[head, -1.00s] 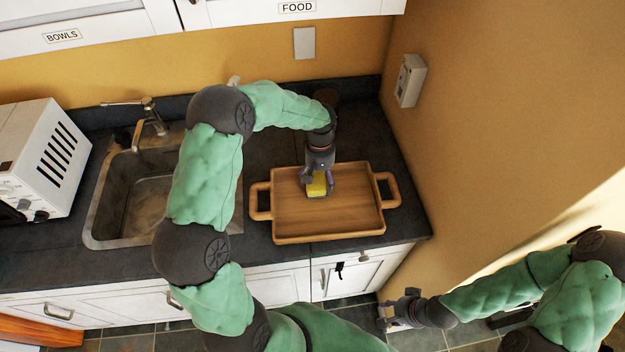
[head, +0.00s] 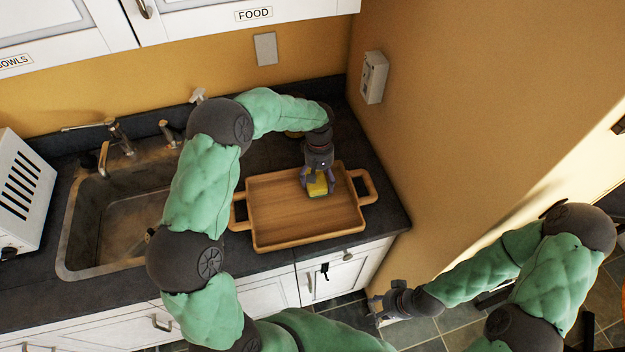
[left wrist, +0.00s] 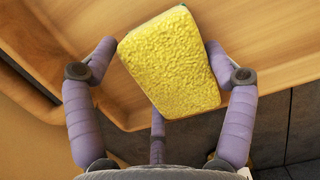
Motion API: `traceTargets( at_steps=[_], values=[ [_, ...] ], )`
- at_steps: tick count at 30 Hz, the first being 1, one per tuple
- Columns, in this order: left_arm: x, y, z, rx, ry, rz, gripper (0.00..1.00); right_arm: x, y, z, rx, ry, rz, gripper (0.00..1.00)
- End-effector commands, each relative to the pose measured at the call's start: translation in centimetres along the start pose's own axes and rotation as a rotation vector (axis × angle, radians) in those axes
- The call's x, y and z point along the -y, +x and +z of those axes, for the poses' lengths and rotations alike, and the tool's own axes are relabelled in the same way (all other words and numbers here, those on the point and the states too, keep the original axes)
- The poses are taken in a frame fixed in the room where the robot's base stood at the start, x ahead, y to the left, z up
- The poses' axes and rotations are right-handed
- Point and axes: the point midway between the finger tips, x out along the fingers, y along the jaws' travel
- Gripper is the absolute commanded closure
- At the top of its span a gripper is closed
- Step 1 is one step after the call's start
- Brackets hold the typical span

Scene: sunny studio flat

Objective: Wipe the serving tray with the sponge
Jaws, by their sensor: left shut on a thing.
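The wooden serving tray (head: 290,235) with two side handles lies flat on the dark counter. My left gripper (head: 318,184) points down over the tray's right half and is shut on a yellow sponge (head: 318,188). Whether the sponge touches the tray floor I cannot tell. My right gripper (head: 378,308) is low, in front of the cabinets and away from the tray; its finger opening is unclear.
A sink (head: 125,215) with a tap (head: 120,138) is left of the tray. A white oven-like appliance (head: 22,195) stands at the far left. The orange wall (head: 440,110) rises close to the tray's right. Bare counter (head: 345,125) shows behind the tray.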

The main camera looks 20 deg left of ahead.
Motion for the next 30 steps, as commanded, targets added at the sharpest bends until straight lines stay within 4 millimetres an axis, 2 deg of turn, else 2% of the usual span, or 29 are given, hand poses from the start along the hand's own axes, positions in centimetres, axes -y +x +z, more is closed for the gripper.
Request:
traceTargets(
  at_steps=[9, 15, 25, 30],
  values=[
    [-2.5, 0.1, 0.1, 0.001, 0.002, -0.001, 0.39, 0.0, 0.0, 0.0, 0.0, 0.0, 0.0, 0.6],
    [-3.5, 0.0, 0.1, 0.0, 0.001, -0.001, 0.39, 0.0, 0.0, 0.0, 0.0, 0.0, 0.0, 0.6],
    [-3.5, 0.0, 0.1, 0.001, 0.001, -0.001, 0.39, 0.0, 0.0, 0.0, 0.0, 0.0, 0.0, 0.6],
    [-2.6, 0.1, 0.6, 0.002, 0.0, -0.002, 0.39, 0.0, -0.1, 0.0, 0.0, 0.0, 0.0, 0.6]
  ],
)
